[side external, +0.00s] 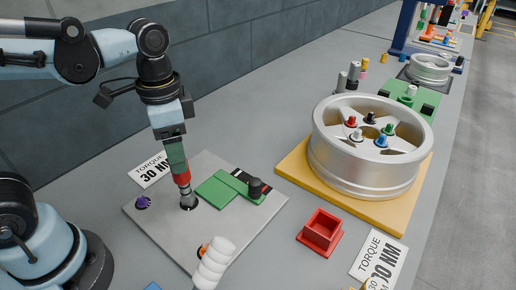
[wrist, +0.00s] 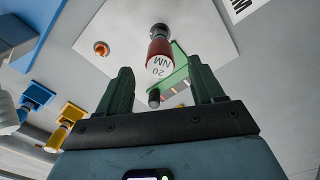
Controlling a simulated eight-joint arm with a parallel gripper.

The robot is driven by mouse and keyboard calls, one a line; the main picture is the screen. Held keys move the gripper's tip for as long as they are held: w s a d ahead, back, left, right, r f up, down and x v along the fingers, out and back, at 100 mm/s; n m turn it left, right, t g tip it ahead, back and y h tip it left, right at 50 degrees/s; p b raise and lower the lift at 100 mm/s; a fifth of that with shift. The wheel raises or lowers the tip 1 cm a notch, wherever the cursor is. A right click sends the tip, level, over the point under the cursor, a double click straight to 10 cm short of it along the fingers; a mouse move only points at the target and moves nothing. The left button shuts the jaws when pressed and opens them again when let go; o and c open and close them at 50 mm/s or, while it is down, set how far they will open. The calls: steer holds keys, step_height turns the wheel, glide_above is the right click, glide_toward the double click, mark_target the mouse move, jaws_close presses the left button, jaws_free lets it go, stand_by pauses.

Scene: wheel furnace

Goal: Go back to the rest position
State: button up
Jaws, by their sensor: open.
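A red tool marked 20 NM (side external: 182,178) with a metal lower end stands upright on a grey plate (side external: 235,222). In the wrist view, the red tool (wrist: 159,55) shows between and beyond the two dark green fingers. My gripper (side external: 177,160) points down just above the tool in the side external view. In the wrist view, my gripper (wrist: 163,78) is open, with a gap between each finger and the tool. The side view does not clearly show whether the fingers overlap the tool's top. The arm is bent over the plate's left half.
A green block (side external: 217,190) and a black knob (side external: 254,187) are on the plate. A silver wheel (side external: 360,165) with coloured nuts sits on a yellow board (side external: 292,168) to the right. A red tray (side external: 320,232) and a white-handled tool (side external: 215,262) are nearer. A wall runs behind.

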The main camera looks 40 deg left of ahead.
step_height(320, 180, down, 5)
steer(key=shift+r, duration=0.1)
steer(key=shift+f+m, duration=0.2)
steer(key=shift+m, duration=0.1)
steer(key=m, duration=0.3)
steer(key=n, duration=0.3)
steer(key=shift+n, duration=0.3)
steer(key=n, duration=0.8)
steer(key=shift+n, duration=0.4)
steer(key=n, duration=0.8)
steer(key=shift+n, duration=0.4)
steer(key=n, duration=0.8)
steer(key=shift+n, duration=0.4)
steer(key=n, duration=0.3)
steer(key=shift+n, duration=0.3)
